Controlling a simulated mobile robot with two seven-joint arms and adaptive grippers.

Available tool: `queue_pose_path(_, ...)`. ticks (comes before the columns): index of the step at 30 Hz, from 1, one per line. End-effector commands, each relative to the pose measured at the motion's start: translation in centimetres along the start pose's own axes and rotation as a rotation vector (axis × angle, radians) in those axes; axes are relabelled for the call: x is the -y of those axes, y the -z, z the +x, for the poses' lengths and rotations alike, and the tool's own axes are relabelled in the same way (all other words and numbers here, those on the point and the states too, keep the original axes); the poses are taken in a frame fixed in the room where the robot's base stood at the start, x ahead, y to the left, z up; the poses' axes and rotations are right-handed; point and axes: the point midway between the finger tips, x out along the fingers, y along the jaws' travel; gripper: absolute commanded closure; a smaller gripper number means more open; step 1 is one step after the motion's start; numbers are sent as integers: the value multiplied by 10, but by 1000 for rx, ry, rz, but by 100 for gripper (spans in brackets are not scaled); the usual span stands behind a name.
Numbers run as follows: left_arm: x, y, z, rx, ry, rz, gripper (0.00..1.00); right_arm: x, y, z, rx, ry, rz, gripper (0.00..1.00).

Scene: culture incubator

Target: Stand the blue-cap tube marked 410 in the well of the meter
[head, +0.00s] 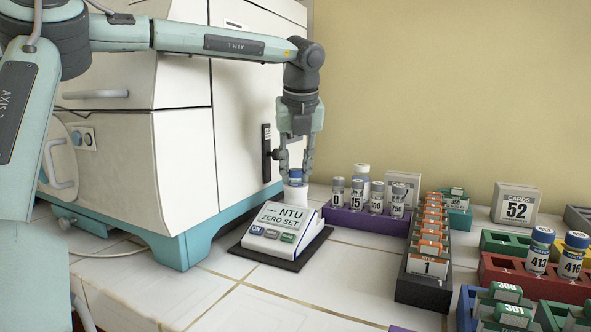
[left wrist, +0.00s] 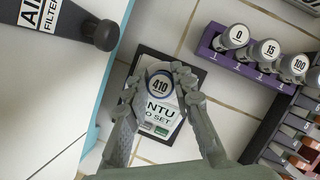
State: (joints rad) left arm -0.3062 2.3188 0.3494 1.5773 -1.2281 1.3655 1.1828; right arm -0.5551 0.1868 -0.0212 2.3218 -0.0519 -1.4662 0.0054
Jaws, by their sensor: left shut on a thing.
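The blue-cap tube marked 410 (left wrist: 160,87) is between the fingers of my left gripper (head: 295,163), which is shut on it. In the head view its blue cap (head: 295,174) shows just above the white round well collar (head: 293,195) at the back of the meter. The tube looks upright and in line with the well; its lower part is hidden, so I cannot tell how deep it sits. The meter (head: 283,222), marked NTU ZERO SET, lies on a dark mat (head: 262,259). My right gripper is not in view.
A purple rack (head: 368,221) with several grey-cap tubes stands right of the meter. A red rack (head: 512,275) holds blue-cap tubes 413 and 416. The incubator (head: 182,150) stands close on the left. Tiles in front are clear.

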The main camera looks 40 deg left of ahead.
Motion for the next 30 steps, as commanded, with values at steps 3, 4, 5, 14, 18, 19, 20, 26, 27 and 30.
queue_pose_path(3, 0, 0, -1, 1, 1, 0, 100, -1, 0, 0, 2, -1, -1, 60)
queue_pose_path(4, 0, 0, 0, 1, 1, 0, 100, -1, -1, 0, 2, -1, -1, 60)
queue_pose_path(5, 0, 0, 0, 1, 1, 0, 100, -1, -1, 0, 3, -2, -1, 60)
queue_pose_path(14, 0, 0, 0, 1, 0, 0, 52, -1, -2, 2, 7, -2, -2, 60)
queue_pose_path(18, 0, 0, 0, 0, 0, 0, 52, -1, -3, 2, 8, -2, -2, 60)
queue_pose_path(19, 0, 0, 0, 0, 0, 0, 52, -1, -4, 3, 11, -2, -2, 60)
queue_pose_path(20, 0, 0, -1, 0, 0, 0, 52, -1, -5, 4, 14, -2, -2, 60)
queue_pose_path(26, 1, -1, -20, 4, 2, -1, 52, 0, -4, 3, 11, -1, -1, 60)
queue_pose_path(27, 0, -1, -28, 5, 2, -1, 52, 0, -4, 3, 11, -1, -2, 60)
queue_pose_path(30, 0, -1, -50, 6, 2, -1, 52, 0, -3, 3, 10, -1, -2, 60)
